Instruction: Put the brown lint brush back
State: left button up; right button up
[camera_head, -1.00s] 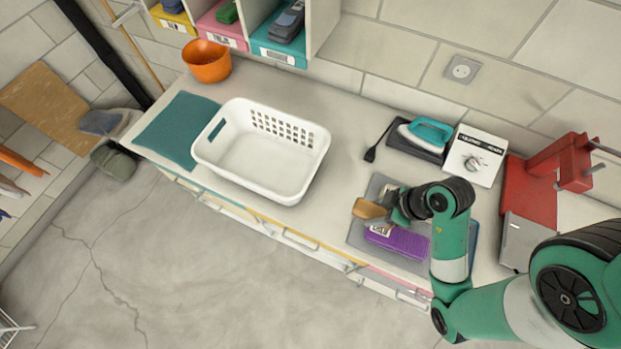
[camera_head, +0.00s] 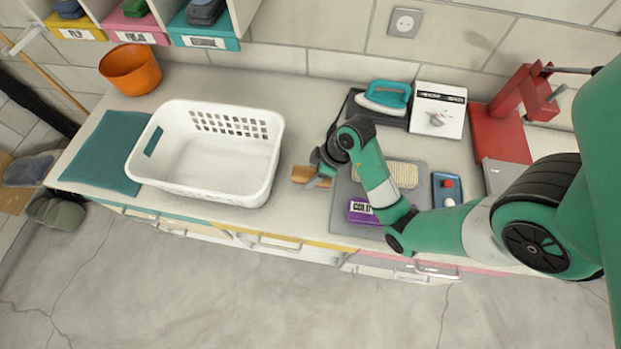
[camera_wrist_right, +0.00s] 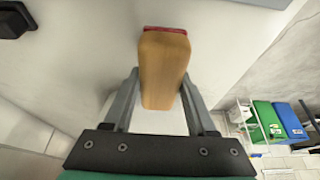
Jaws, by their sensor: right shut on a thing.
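My right gripper (camera_head: 318,168) is shut on the brown lint brush (camera_head: 303,174), just left of the grey mat on the counter. In the right wrist view the brush (camera_wrist_right: 162,70) is a tan-brown block with a red far end, sitting between the two fingers of the gripper (camera_wrist_right: 163,95). In the head view the arm and gripper hide part of the brush. A purple brush (camera_head: 360,214) with a white label and a beige bristled brush (camera_head: 390,174) lie on the mat (camera_head: 342,195). My left gripper is not in view.
A white laundry basket (camera_head: 215,190) stands left of the gripper, with a teal cloth (camera_head: 108,150) and orange bowl (camera_head: 130,70) beyond. Labelled cubbies hold a yellow (camera_head: 75,30), a pink (camera_head: 136,33) and a teal bin (camera_head: 205,38). An iron (camera_head: 385,97) and white timer box (camera_head: 437,110) stand behind the mat.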

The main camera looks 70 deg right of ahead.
jog(key=shift+w+d+f, duration=0.1)
jog(key=shift+w+f, duration=0.1)
jog(key=shift+f, duration=0.05)
notch_tip(320, 180, down, 3)
jog(key=shift+f+b, duration=0.2)
jog(key=shift+b, duration=0.5)
jog(key=shift+w+r, duration=0.1)
jog(key=shift+f, duration=0.25)
jog(key=o, duration=1.2)
jog(key=shift+r, duration=0.1)
